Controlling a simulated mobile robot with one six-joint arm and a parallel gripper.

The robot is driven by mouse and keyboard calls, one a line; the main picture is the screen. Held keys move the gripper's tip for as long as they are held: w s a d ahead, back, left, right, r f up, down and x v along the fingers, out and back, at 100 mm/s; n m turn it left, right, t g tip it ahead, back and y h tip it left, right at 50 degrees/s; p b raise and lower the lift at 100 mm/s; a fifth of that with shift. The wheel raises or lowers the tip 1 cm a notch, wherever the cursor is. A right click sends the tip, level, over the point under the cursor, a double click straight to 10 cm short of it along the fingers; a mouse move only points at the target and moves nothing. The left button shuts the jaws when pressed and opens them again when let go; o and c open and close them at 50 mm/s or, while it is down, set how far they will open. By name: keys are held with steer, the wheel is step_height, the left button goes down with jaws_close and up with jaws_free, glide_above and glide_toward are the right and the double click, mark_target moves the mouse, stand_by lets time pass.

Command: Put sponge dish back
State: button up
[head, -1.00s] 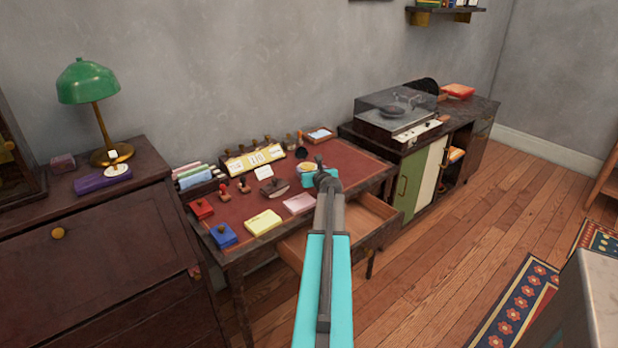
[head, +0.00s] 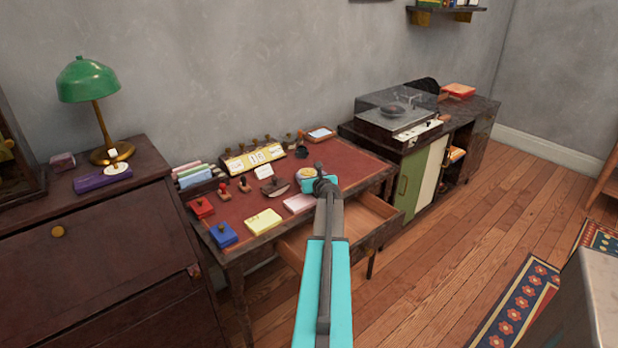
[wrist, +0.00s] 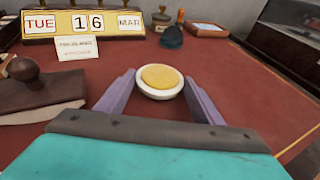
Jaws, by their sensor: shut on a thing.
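The sponge dish (wrist: 143,91) is a small round white dish with a yellow sponge on top. It sits between the two purple fingers of my gripper (wrist: 160,82) in the wrist view, which are shut on it. In the head view the sponge dish (head: 306,174) shows just beyond my gripper (head: 314,181), over the red top of the desk (head: 344,158). It looks level. I cannot tell whether its underside touches the desk top.
A dark stamp (wrist: 30,80) lies left of my gripper. A date display (wrist: 80,24) with a small card (wrist: 77,47) stands behind, beside a dark round object (wrist: 172,37). Notepads (head: 264,222) lie at the front left. A drawer (head: 362,217) is open below. The desk's right part is clear.

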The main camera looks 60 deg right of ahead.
steer(key=shift+f, duration=0.1)
steer(key=o, duration=1.2)
steer(key=shift+r, duration=0.25)
steer(key=shift+v, duration=6)
steer(key=shift+f, duration=0.1)
